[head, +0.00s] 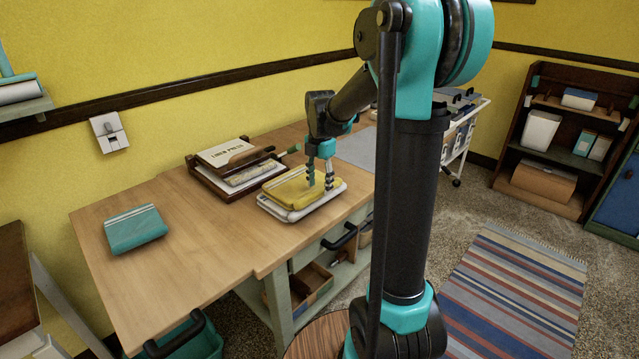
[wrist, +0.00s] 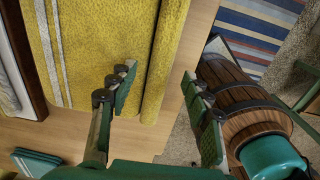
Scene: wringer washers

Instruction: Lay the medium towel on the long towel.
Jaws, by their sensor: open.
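A folded yellow towel (head: 290,190) with pale stripes lies on a white tray-like base (head: 262,204) near the table's front edge. It fills the upper left of the wrist view (wrist: 85,45). A smaller folded teal towel (head: 135,229) with white stripes lies flat at the table's left; its end shows in the wrist view (wrist: 38,162). I cannot tell which is medium or long. My gripper (head: 320,182) is open and points down at the yellow towel's right part. In the wrist view (wrist: 160,102), one finger is over the towel and the other beyond its edge; contact is unclear.
A dark wooden tray (head: 193,172) with a "Linen Press" board and rolling tools stands behind the yellow towel. The wooden tabletop (head: 190,265) is clear around the teal towel. A drawer handle (head: 340,237) juts from the table's front. A striped rug (head: 515,290) lies on the floor.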

